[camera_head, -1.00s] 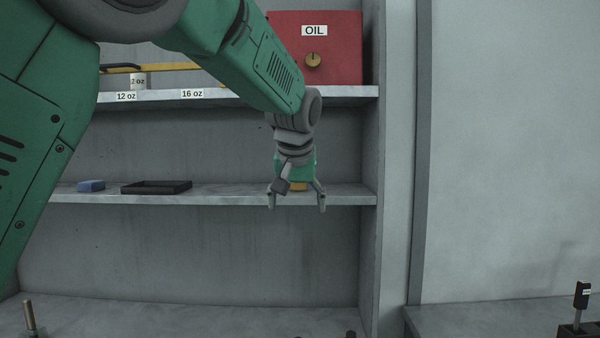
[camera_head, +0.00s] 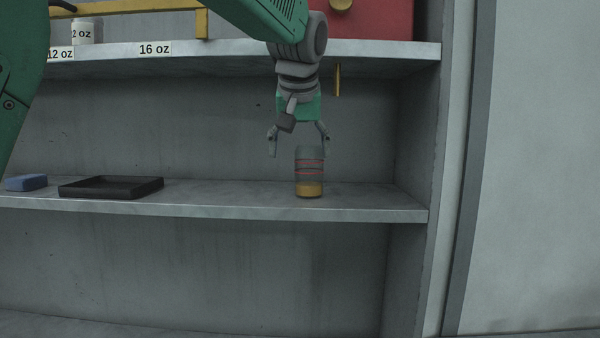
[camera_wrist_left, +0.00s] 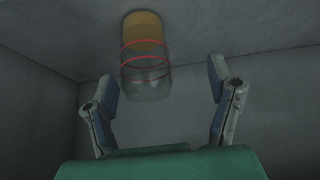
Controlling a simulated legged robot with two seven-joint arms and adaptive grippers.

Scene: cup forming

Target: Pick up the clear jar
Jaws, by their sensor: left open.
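The clear jar (camera_head: 309,172) stands upright on the middle shelf, with red rings around it and amber contents at the bottom. My left gripper (camera_head: 299,147) is open, fingers pointing down, and appears just above the jar in the head view. In the left wrist view the jar (camera_wrist_left: 145,62) shows beyond the fingertips of the open gripper (camera_wrist_left: 162,76), nearer the left finger. Nothing is between the fingers' grip. My right gripper is not in view.
The middle shelf (camera_head: 230,200) also bears a black tray (camera_head: 111,187) and a blue block (camera_head: 26,182) at the left. A gold spout (camera_head: 337,80) hangs below the upper shelf (camera_head: 215,55), right of my gripper. A red box (camera_head: 375,18) stands above. The shelf's right wall (camera_head: 433,130) is close.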

